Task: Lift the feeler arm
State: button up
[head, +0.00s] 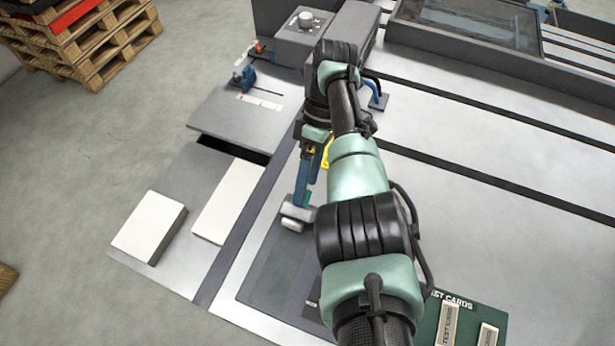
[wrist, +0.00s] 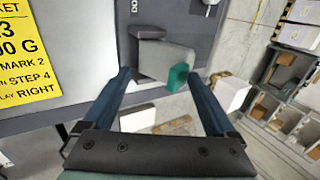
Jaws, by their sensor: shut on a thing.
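The feeler arm appears to be the grey block-like piece with a teal-green end, low on the machine's front left in the head view (head: 297,212). The wrist view shows it as a pale grey block (wrist: 163,60) with its teal part at the right. My gripper, with blue fingers, reaches down to it in the head view (head: 307,190).
A yellow printed label (wrist: 17,55) is at the wrist view's left. Two pale blocks (head: 149,226) (head: 227,201) lie on the grey surface at the left. A green card holder (head: 455,325) is at the lower right. A control box with a knob (head: 300,38) stands behind.

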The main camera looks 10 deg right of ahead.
jog(key=shift+d+f, duration=0.2)
jog(key=shift+f, duration=0.4)
jog(key=v, duration=0.8)
jog(key=shift+a+r+b, duration=0.3)
jog(key=shift+r+b, duration=0.05)
jog(key=shift+b, duration=0.05)
